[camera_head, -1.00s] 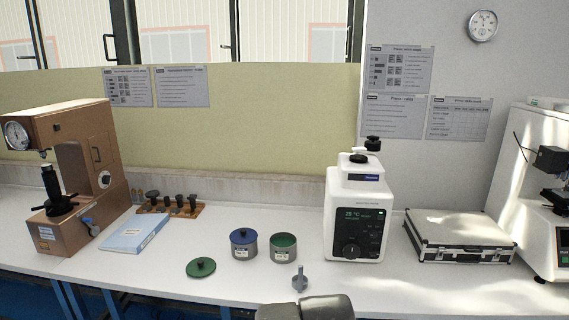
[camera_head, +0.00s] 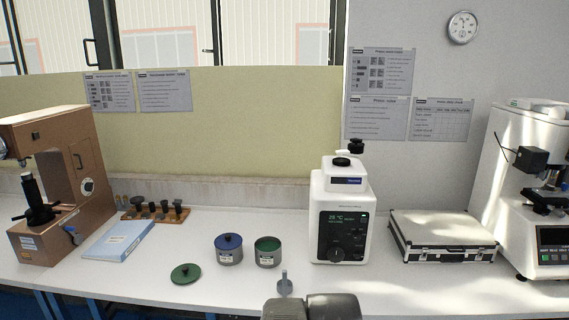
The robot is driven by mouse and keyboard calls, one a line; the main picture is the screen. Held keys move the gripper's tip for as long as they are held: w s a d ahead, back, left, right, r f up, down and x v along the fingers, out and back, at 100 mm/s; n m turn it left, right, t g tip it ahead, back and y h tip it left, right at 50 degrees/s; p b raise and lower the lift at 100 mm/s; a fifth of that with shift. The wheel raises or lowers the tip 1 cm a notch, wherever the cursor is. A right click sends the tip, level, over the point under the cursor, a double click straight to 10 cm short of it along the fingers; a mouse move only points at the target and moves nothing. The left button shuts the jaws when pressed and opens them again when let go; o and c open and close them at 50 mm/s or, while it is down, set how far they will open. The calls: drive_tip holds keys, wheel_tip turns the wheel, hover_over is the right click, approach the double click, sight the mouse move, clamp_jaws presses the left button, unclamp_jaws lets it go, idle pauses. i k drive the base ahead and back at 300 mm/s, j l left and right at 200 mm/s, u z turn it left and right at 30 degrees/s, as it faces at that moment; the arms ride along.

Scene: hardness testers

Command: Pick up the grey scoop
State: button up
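A small grey object (camera_head: 285,284), which looks like the grey scoop, is on the white bench near its front edge. It has a narrow upright part above a wider rounded part; its exact shape is too small to tell. A dark grey part of my arm shows at the bottom edge, just in front of it and to the right. My gripper's fingers are not in the picture.
Behind the scoop stand a blue-lidded tin (camera_head: 229,250) and an open green tin (camera_head: 267,252). A green lid (camera_head: 186,273) lies to the left. A white heating device (camera_head: 340,215) stands behind right, beside a silver case (camera_head: 442,240).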

sight(285, 278)
drive_tip(key=k+l, duration=0.2)
drive_tip(key=i+u, duration=0.9)
drive_tip(key=i, duration=0.15)
